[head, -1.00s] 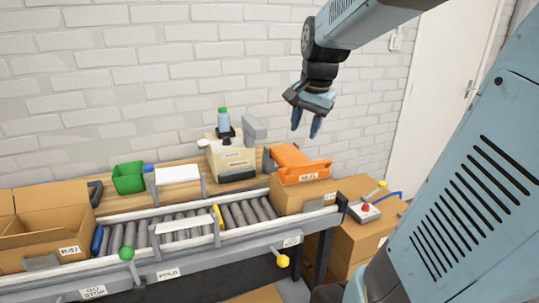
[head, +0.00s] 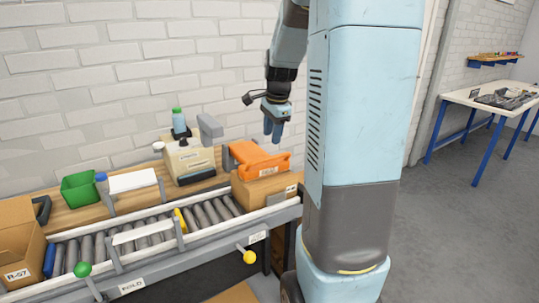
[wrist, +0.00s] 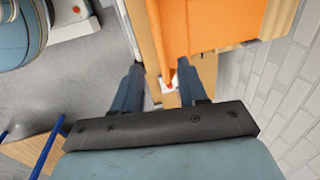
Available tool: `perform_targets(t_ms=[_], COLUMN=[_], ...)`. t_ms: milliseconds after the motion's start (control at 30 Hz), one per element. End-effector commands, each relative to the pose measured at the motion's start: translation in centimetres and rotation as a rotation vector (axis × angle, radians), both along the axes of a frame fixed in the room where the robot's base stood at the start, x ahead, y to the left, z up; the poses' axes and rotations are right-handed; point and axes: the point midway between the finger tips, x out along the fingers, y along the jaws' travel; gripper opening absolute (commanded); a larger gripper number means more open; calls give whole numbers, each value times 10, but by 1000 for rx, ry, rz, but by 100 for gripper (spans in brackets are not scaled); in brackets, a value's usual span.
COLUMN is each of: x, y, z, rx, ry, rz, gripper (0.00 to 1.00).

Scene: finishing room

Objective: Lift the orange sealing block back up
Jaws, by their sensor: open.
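The orange sealing block (head: 262,162) has a pale label and rests tilted on the cardboard box (head: 265,189) at the right end of the roller conveyor. My gripper (head: 273,138) hangs above it, slightly to its right, fingers pointing down. In the wrist view the block (wrist: 205,22) fills the upper middle, partly cut off by the frame edge. My gripper (wrist: 160,80) shows its two fingers apart with nothing between them gripped. I cannot tell the exact height gap to the block.
A green bin (head: 80,190) and an open carton (head: 18,235) are farther left. A brick wall rises close behind. A white table (head: 490,103) stands far right, with open floor before it.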

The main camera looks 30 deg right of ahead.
Motion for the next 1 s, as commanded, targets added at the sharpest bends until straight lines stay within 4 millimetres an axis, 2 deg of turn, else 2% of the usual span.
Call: perform_targets(t_ms=[300, 500, 700, 967, 1000], x=[10, 15, 17, 17, 17], y=[1, 0, 1, 1, 1], z=[-55, -77, -86, -87, -87], rx=[0, 0, 0, -1, -1], ry=[3, 2, 0, 0, 0], rz=[3, 2, 2, 3, 3], gripper=[42, 42, 42, 42, 38])
